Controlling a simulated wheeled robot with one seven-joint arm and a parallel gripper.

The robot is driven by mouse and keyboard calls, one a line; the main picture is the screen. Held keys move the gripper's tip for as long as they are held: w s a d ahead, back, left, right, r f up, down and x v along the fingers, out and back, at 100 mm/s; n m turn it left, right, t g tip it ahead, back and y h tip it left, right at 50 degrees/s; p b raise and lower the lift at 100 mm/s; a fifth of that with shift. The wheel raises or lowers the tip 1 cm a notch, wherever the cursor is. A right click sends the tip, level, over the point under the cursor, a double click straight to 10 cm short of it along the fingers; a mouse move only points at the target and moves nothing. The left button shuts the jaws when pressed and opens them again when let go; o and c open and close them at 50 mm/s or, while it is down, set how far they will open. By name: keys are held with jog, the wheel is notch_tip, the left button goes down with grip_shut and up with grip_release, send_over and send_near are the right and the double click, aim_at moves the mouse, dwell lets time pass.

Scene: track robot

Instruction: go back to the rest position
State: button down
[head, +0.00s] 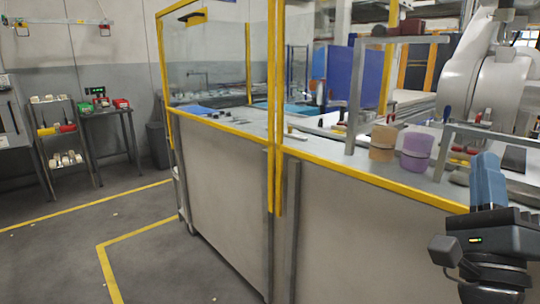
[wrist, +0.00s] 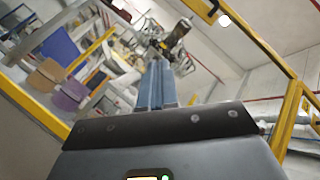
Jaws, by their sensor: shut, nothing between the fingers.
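My gripper (head: 487,182) is at the right edge of the head view, in front of the yellow-edged workbench (head: 355,174). Its blue fingers point up and lie together with nothing between them. In the wrist view the blue fingers (wrist: 155,85) are also together and empty, and that picture is tilted, with the ceiling and yellow frame bars showing beyond. How far the gripper is from the bench edge is hard to tell.
A tan pot (head: 383,142) and a purple pot (head: 416,151) stand on the bench near the gripper. A white robot arm (head: 478,75) rises behind. A yellow post (head: 275,100) stands at the bench. Open floor (head: 60,250) lies at the left.

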jog(key=s+a+f+n+g+y, duration=0.2)
jog(key=s+a+f+n+y, duration=0.15)
jog(key=s+f+n, duration=0.45)
jog(key=s+a+f+n+g+y, duration=0.2)
jog(key=s+f+n+y, duration=0.3)
jog(key=s+f+n, duration=0.4)
jog(key=s+a+f+n+g, duration=0.1)
jog(key=s+f+n+g, duration=0.1)
jog(key=s, duration=0.3)
jog(key=s+a+f+n+g+y, duration=0.1)
jog(key=s+f+n+g, duration=0.1)
jog(key=s, duration=0.4)
jog(key=s+a+f+n+g+y, duration=0.1)
jog(key=s+a+f+n+g, duration=0.1)
jog(key=s+f+n, duration=0.2)
jog(key=shift+s+n, duration=1.1)
jog(key=shift+s, duration=0.15)
